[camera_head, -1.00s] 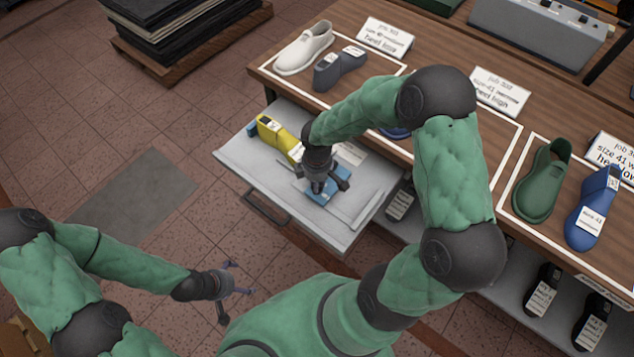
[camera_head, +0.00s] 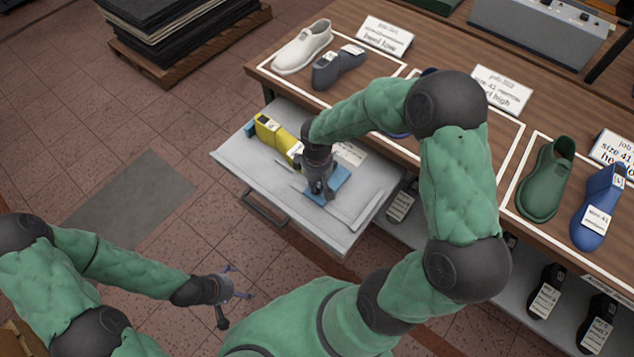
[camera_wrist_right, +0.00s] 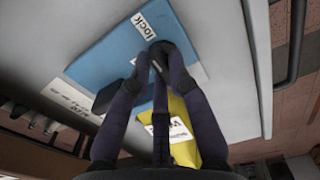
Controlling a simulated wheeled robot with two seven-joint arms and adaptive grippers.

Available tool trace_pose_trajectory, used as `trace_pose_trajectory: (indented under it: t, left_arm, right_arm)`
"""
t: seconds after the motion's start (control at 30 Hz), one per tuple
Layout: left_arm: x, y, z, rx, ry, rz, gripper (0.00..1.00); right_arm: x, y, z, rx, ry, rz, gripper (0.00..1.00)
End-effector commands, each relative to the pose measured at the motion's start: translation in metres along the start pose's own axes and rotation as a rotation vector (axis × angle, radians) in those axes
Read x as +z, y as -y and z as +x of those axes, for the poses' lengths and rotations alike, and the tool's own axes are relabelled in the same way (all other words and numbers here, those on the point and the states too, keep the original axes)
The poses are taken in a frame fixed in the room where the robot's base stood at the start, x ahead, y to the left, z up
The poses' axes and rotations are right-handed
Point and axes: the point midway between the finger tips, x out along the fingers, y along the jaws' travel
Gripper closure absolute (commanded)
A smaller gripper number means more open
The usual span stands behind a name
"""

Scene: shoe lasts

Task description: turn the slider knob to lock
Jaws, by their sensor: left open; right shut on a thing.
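A blue slider plate (camera_head: 341,177) lies in the pulled-out grey drawer (camera_head: 240,163). In the right wrist view the blue plate (camera_wrist_right: 105,58) carries a white label reading "lock" (camera_wrist_right: 143,25). My right gripper (camera_head: 321,192) points down at the plate. Its fingers (camera_wrist_right: 163,50) are shut close together beside the "lock" label, on the slider knob, which the fingers mostly hide. I cannot tell which way the knob points. My left gripper (camera_head: 240,285) is open and empty, low over the floor and away from the drawer.
A yellow last (camera_head: 276,135) lies in the drawer close behind my right gripper, with a white card (camera_head: 350,153) nearby. The tabletop above holds a white shoe (camera_head: 303,47), a grey last (camera_head: 338,67), a green shoe (camera_head: 546,180) and a blue last (camera_head: 597,206).

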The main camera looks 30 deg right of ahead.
Motion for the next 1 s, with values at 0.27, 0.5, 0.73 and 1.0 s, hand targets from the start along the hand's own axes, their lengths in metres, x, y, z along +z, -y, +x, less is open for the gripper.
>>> trace_pose_trajectory:
  t: [0.27, 0.5, 0.73, 1.0]
  left_arm:
    - [0.0000, 0.0000, 0.0000, 0.000, 0.000, 0.000, 0.02]
    - [0.0000, 0.0000, 0.0000, 0.000, 0.000, 0.000, 0.02]
    - [-0.0001, -0.0001, -0.0002, 0.000, 0.000, 0.000, 0.02]
    - [0.0002, -0.0030, -0.0085, 0.000, 0.000, 0.000, 0.02]
  right_arm:
    - [0.0004, 0.0004, 0.0004, -0.001, 0.001, 0.004, 1.00]
    - [0.0003, 0.0002, 0.0003, -0.001, 0.000, 0.004, 0.56]
    - [-0.0003, -0.0001, -0.0002, 0.000, -0.001, 0.000, 0.56]
    - [-0.0012, -0.0001, -0.0021, -0.001, -0.002, -0.143, 0.56]
